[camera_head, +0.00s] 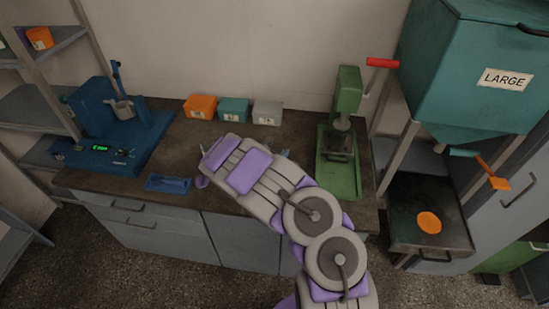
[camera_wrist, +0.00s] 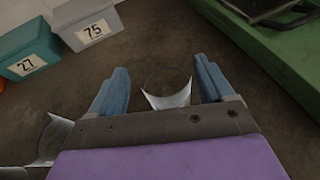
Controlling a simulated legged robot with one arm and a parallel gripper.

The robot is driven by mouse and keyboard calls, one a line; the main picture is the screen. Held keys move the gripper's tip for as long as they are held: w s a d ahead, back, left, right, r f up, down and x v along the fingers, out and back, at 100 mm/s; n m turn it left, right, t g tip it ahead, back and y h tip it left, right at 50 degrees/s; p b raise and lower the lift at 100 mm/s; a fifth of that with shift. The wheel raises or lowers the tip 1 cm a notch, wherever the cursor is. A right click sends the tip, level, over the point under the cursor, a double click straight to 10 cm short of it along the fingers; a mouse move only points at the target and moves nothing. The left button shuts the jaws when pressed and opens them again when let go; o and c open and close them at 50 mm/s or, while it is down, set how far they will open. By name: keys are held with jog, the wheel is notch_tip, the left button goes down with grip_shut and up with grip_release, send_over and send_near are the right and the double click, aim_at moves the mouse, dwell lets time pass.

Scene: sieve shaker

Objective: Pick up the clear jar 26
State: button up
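In the wrist view my gripper (camera_wrist: 161,65) is open, with its two blue fingers spread wide. A clear jar (camera_wrist: 168,96) stands on the dark worktop between the fingers; its lower part is hidden by the gripper body. I see gaps on both sides, so the fingers do not appear to touch it. A second clear jar (camera_wrist: 54,138) is partly visible at the lower left, outside the left finger. No number is readable on either jar. In the head view my arm hides the jars and most of the gripper.
A teal box marked 27 (camera_wrist: 26,50) and a grey box marked 75 (camera_wrist: 86,24) stand beyond the left finger. A green press (camera_head: 341,150) stands to the right.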

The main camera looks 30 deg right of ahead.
jog(key=shift+d+f, duration=0.1)
jog(key=shift+d, duration=0.5)
jog(key=c, duration=0.4)
jog(key=shift+d, duration=0.1)
jog(key=c, duration=0.3)
jog(key=shift+a, duration=0.25)
jog(key=c, duration=0.3)
jog(key=shift+a, duration=0.25)
jog(key=shift+c, duration=0.3)
